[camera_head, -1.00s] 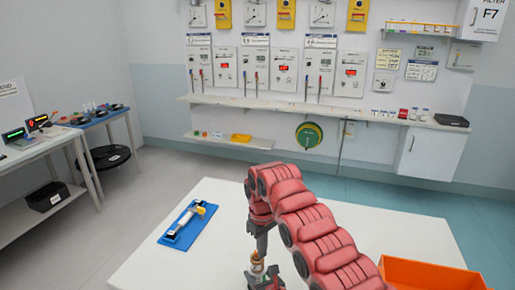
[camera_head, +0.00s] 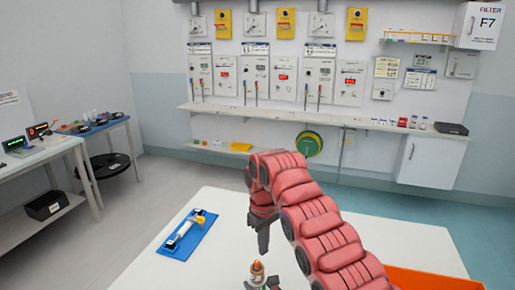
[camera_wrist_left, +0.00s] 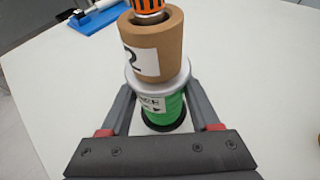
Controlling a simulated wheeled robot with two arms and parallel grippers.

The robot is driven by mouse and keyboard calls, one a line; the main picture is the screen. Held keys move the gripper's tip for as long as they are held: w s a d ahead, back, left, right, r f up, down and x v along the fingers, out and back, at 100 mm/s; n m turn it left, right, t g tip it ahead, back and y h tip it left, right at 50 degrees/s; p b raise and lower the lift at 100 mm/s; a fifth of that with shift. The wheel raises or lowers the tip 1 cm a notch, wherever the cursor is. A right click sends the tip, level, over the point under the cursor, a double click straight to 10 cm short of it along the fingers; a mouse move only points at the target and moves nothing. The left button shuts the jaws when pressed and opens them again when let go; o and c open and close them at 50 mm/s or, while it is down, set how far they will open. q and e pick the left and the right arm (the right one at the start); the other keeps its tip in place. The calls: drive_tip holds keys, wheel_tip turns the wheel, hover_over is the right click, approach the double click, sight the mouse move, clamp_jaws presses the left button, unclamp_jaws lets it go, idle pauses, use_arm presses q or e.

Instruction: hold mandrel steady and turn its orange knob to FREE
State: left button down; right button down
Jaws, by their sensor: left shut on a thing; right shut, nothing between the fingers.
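The mandrel (camera_wrist_left: 163,108) stands upright on the white table, with a green lower body, a silver flange and a brown roll (camera_wrist_left: 168,40) labelled "2". Its orange knob (camera_wrist_left: 149,5) is on top, cut off by the upper edge of the left wrist view; its setting cannot be read. In the head view the knob (camera_head: 257,267) shows small at the bottom edge. My left gripper (camera_wrist_left: 157,100) is shut on the green body; it also shows low in the head view (camera_head: 262,285). My right gripper (camera_head: 263,251) points down, shut and empty, just above the knob and apparently apart from it.
A blue tray (camera_head: 174,247) with a white and yellow tool lies on the table to the left. An orange bin (camera_head: 432,279) is at the right front. Bare white table (camera_head: 225,220) lies between the tray and my right arm. A wall shelf and side tables stand farther back.

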use_arm(q)
drive_tip(key=shift+c, duration=0.2)
unclamp_jaws()
drive_tip(key=shift+f, duration=0.1)
drive_tip(key=shift+s+d, duration=0.1)
